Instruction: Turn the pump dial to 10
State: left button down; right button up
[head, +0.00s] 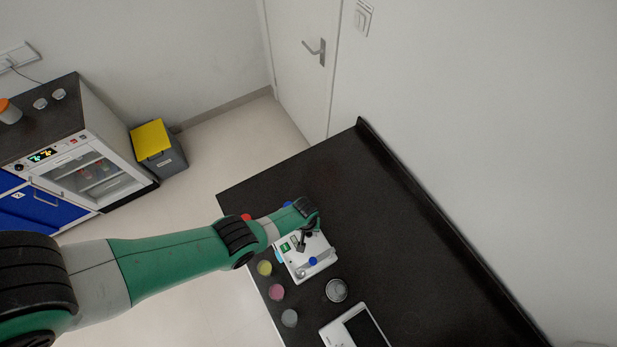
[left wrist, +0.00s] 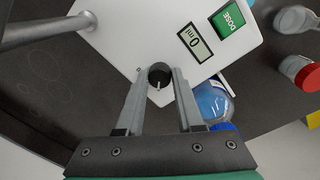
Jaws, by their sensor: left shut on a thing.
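The white pump (head: 322,266) stands on the dark bench in the head view. In the left wrist view its white top (left wrist: 125,28) shows a small display (left wrist: 195,41) that seems to read 0 ml and a green DOSE button (left wrist: 230,18). The black pump dial (left wrist: 159,71) with a light pointer mark sits between my left fingertips. My left gripper (left wrist: 160,78) is shut on the dial, a finger on each side. In the head view my left gripper (head: 301,241) is over the pump, and the dial is hidden there.
Yellow (head: 264,268), pink (head: 277,292) and grey (head: 289,318) containers line the bench's left edge. A round glass dish (head: 337,290) and a white device (head: 350,328) are in front. A bottle of blue liquid (left wrist: 211,99) is close to my right finger. The bench's back is clear.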

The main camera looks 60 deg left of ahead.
pick_arm(q)
jog(key=m, duration=0.4)
jog(key=shift+m, duration=2.1)
jog(key=c, duration=0.5)
grip_release()
jog(key=shift+c, duration=0.2)
